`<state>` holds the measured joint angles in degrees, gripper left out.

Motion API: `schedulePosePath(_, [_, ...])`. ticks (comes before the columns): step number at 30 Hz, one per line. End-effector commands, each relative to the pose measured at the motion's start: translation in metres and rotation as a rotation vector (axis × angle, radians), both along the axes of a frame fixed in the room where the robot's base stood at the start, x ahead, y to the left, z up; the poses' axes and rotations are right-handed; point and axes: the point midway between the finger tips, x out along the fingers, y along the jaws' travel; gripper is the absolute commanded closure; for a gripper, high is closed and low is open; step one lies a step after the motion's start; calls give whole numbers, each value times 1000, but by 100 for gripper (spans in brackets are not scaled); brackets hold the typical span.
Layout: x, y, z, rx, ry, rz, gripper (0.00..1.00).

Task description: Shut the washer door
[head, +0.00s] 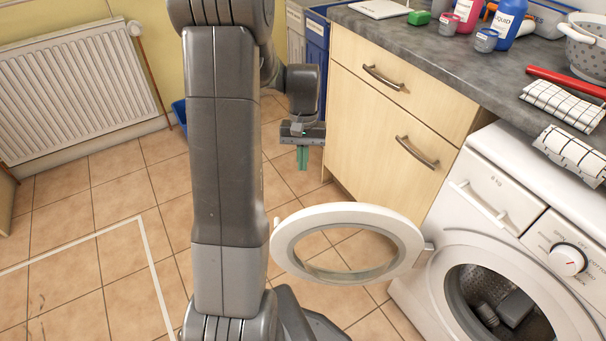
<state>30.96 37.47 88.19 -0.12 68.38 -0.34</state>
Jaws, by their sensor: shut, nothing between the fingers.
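The washer (424,281) is white and stands at the lower right under the counter. Its round door (400,225), a white ring with a clear middle, stands wide open, hinged at the washer's left side and reaching out to the left. The drum opening (508,312) is exposed, with dark grey shapes visible inside. My gripper (302,158) hangs fingers down in front of the wooden cabinet, beyond the door and above it in the picture. Its greenish fingers are shut and empty, and they appear apart from the door.
My arm hides part of the floor left of the door. A wooden cabinet (385,110) with handles adjoins the washer. The counter (440,50) holds bottles, folded cloths and a colander (588,45). Bins (317,45) and a radiator (75,90) stand behind. Tiled floor is clear at left.

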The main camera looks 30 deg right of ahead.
Motion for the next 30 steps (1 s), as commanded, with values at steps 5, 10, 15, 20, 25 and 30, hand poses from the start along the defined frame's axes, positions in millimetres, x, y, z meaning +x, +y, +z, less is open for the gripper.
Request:
schedulePosePath(5, [-5, 3, -25, 2, 3, 0, 100])
schedulePosePath(10, [-13, 8, -61, 3, 4, 1, 100])
schedulePosePath(15, [-20, 13, -96, 2, 3, 1, 100])
schedulePosePath(20, [-39, 24, -97, 0, -1, 1, 100])
schedulePosePath(25, [-52, 31, -96, 0, 0, 2, 100])
schedulePosePath(30, [-55, 33, -96, 0, 0, 2, 100])
